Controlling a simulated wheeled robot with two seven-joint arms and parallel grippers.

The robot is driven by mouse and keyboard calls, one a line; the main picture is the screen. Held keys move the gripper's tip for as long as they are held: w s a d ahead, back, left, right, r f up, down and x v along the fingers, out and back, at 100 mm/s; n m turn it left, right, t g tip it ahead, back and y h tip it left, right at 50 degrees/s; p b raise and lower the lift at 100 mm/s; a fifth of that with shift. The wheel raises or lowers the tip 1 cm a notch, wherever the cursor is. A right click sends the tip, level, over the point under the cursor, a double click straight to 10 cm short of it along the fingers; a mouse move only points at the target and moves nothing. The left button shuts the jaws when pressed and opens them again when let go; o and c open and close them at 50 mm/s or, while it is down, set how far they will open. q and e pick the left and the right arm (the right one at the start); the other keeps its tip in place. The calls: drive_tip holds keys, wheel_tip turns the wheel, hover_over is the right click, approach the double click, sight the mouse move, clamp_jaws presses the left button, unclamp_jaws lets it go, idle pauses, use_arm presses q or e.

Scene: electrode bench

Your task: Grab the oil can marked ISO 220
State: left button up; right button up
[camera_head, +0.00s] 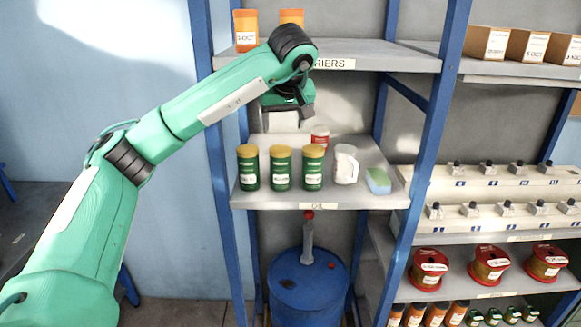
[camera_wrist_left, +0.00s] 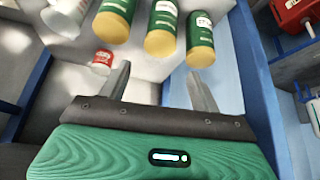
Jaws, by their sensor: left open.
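Three green oil cans with yellow lids stand in a row on the middle shelf: a left one (camera_head: 248,168), a middle one (camera_head: 281,168) and a right one (camera_head: 313,168). Their labels are too small to read, so I cannot tell which is ISO 220. In the left wrist view the row appears reversed, with a can at left (camera_wrist_left: 114,21), one in the middle (camera_wrist_left: 161,28) and one at right (camera_wrist_left: 200,40). My left gripper (camera_head: 287,120) is open and empty, above and behind the row. Its fingers (camera_wrist_left: 158,80) are apart from the cans. My right gripper is not in view.
A small red-and-white can (camera_head: 320,137), a white jug (camera_head: 346,165) and a blue-green sponge-like block (camera_head: 378,181) share the shelf (camera_head: 300,200). The upper shelf (camera_head: 375,60) hangs above. Blue posts (camera_head: 428,130) flank it. A blue drum (camera_head: 308,290) stands below.

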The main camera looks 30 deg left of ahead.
sight(280, 148)
use_arm(q)
drive_tip(key=p+x, duration=0.4)
drive_tip(key=x, duration=0.9)
drive_tip(key=shift+w+a+f, duration=0.1)
drive_tip(key=shift+a+f, duration=0.1)
drive_tip(key=shift+f, duration=0.05)
drive_tip(key=shift+d, duration=0.1)
drive_tip(key=c, duration=1)
